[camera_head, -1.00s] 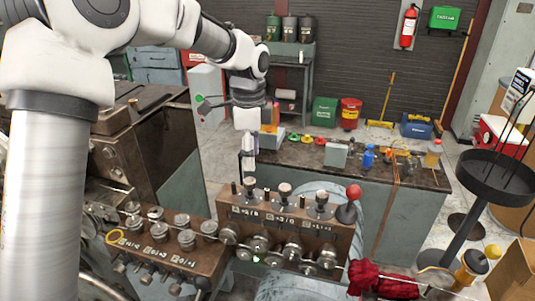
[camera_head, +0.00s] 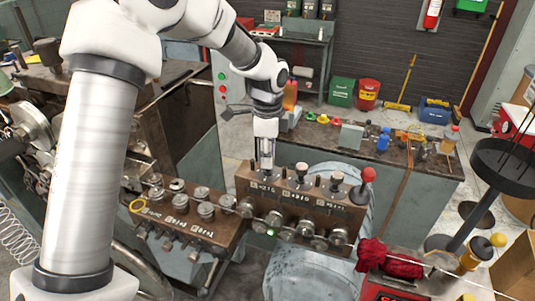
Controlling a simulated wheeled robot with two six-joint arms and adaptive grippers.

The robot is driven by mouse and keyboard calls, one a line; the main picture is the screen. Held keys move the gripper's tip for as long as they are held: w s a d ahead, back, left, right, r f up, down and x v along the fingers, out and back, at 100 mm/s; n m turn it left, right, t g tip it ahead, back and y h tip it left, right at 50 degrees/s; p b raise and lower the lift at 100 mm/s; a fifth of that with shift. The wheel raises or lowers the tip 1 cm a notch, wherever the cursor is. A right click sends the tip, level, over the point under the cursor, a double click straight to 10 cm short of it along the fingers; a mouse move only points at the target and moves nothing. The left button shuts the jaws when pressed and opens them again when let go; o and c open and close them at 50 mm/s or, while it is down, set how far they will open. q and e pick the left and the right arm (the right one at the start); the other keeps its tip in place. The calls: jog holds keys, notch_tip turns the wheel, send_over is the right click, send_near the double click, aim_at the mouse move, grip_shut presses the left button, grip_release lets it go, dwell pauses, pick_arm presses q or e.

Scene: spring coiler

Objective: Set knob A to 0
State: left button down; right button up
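A brown control block (camera_head: 290,213) carries three upright knobs along its top, each with a small white label in front. The labels are too small to read surely, so I cannot tell which knob is A. The middle knob (camera_head: 301,171) and right knob (camera_head: 336,181) show clearly. The left knob is mostly hidden by my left gripper (camera_head: 266,167). That gripper points straight down at the left knob's place, its fingertips at or just above it. I cannot tell whether its fingers are closed on the knob. My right gripper is out of view.
A red ball-topped lever (camera_head: 368,175) stands at the block's right end. Red cloth (camera_head: 388,260) lies at the lower right. A cluttered bench (camera_head: 410,165) stands behind.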

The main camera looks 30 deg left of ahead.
pick_arm(q)
jog(key=shift+f, duration=0.1)
jog(key=shift+n, duration=0.4)
jog(key=n, duration=0.3)
jog(key=shift+s, duration=0.1)
jog(key=n, duration=0.5)
jog(key=shift+f, duration=0.1)
jog(key=n, duration=0.9)
jog(key=shift+d, duration=0.1)
dwell(0.5)
